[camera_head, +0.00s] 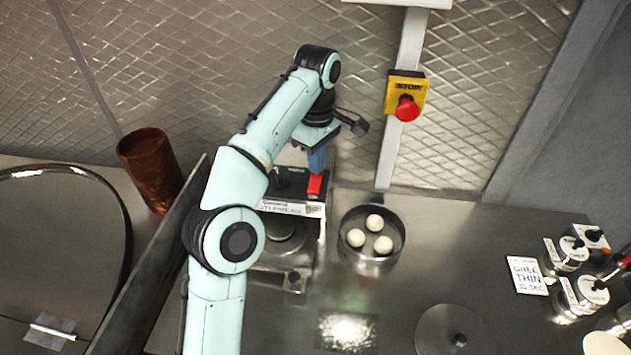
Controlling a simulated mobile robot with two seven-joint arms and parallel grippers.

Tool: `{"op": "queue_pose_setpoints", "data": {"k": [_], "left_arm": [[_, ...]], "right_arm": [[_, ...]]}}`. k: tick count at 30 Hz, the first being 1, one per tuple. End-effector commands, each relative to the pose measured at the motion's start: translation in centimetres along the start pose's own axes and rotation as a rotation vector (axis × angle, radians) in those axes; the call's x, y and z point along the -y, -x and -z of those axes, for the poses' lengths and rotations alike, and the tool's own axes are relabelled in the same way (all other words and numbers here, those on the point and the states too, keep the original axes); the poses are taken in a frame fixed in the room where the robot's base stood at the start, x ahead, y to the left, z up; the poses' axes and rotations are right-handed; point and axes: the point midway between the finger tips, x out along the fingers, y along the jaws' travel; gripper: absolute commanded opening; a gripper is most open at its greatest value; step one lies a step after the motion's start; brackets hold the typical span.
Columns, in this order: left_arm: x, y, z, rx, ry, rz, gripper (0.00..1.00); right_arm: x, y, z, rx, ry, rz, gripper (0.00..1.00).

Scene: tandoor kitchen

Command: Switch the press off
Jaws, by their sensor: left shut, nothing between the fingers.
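The press (281,258) stands on the counter left of centre, with a white label reading something like "ROTI PRESS" on its front. A red switch (315,184) sits at its upper right. My left gripper (317,162) is shut and empty, pointing down with its bluish fingertips just above the red switch. I cannot tell whether they touch it. My left arm hides the press's left side. The switch's position, on or off, cannot be told. My right gripper is not in view.
A yellow STOP box (405,92) with a red button is on the wall post. A steel bowl (371,252) with dough balls stands right of the press. A copper cup (152,168) stands left, several labelled jars (570,252) far right. A flat lid (455,332) lies in front.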

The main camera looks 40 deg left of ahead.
Motion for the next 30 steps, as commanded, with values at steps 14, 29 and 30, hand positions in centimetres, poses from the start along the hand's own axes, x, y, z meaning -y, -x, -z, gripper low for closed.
{"op": "queue_pose_setpoints", "data": {"k": [14, 29, 30], "left_arm": [[0.0, -0.8, 0.0, 0.0, 0.0, 0.001, 0.0], [0.0, -1.0, 0.0, 0.0, 0.0, 0.001, 0.0], [0.0, -0.8, 0.0, 0.0, 0.0, 0.0, 0.0]], "right_arm": [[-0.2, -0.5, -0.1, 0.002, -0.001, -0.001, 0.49], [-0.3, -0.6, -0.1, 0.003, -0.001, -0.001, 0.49], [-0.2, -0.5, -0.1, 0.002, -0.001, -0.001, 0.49]]}}
